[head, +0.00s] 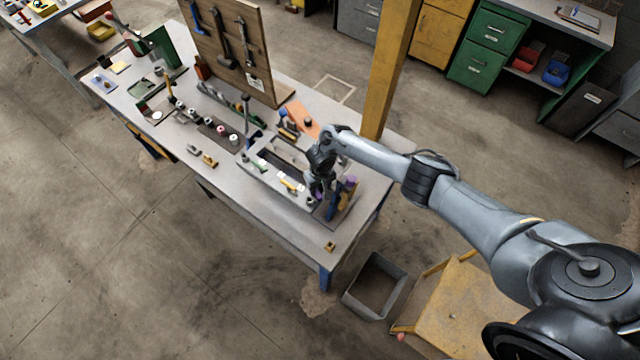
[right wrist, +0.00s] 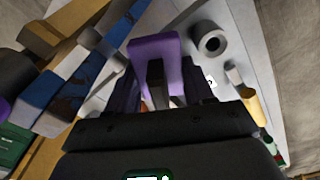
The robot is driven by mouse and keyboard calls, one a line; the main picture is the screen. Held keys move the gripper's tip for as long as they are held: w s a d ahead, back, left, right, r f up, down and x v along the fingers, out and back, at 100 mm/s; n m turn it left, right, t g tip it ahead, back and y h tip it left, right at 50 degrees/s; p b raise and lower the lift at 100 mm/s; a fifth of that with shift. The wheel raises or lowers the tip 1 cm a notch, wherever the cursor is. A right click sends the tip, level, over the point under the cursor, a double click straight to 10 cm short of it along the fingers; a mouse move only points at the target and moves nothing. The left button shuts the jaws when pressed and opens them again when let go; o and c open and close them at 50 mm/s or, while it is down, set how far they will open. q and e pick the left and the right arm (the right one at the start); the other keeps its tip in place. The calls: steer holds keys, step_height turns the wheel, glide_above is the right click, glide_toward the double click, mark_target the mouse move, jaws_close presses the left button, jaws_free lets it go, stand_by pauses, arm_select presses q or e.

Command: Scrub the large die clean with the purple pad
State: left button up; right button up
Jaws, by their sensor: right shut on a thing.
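My right gripper (head: 318,192) is low over the right end of the workbench, beside a rack of upright tools. In the right wrist view a purple pad (right wrist: 156,50), bent like an arch, sits between the fingers, and the gripper is shut on it. In the head view the arm and gripper largely hide the pad. A long grey metal tray or frame (head: 256,177) with dark recesses lies just left of the gripper. I cannot tell which piece is the large die. My left gripper is out of view.
Blue-handled tools (right wrist: 78,82) stand close beside the gripper. A grey cylinder with a hole (right wrist: 212,41) is near the pad. A wooden tool board (head: 232,55) stands at the back. A yellow post (head: 388,70) rises behind the bench. The bench's front left is mostly clear.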

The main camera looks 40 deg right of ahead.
steer(key=shift+s+a+r, duration=0.25)
steer(key=shift+s+r, duration=0.1)
steer(key=shift+w+d+r, duration=0.15)
steer(key=shift+r, duration=2.3)
steer(key=shift+r, duration=1.55)
